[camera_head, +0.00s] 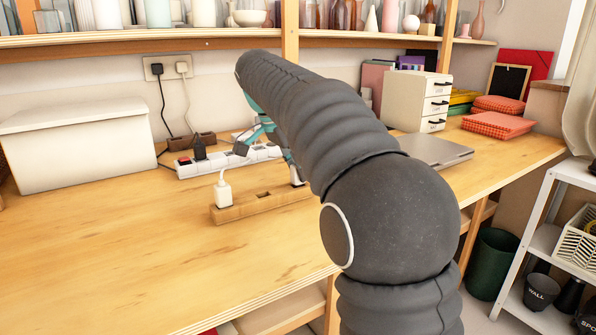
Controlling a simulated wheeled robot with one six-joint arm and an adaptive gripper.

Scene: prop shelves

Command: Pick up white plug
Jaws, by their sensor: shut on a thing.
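A white plug (223,190) stands upright at the left end of a wooden block (243,208) on the table, apart from my gripper. My gripper (295,176), with teal links, reaches down behind my arm to the right end of the same block. It is shut on a small pale thing there, which looks like another white plug. My fingers and arm hide most of it, and I cannot tell whether it is clear of the block. An empty dark slot shows in the middle of the block.
A white power strip (228,161) with dark plugs lies behind the block. A white box (75,145) stands at left, a laptop (434,151) and a drawer unit (416,101) at right. The front left table (120,245) is clear. A shelf (150,40) runs above.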

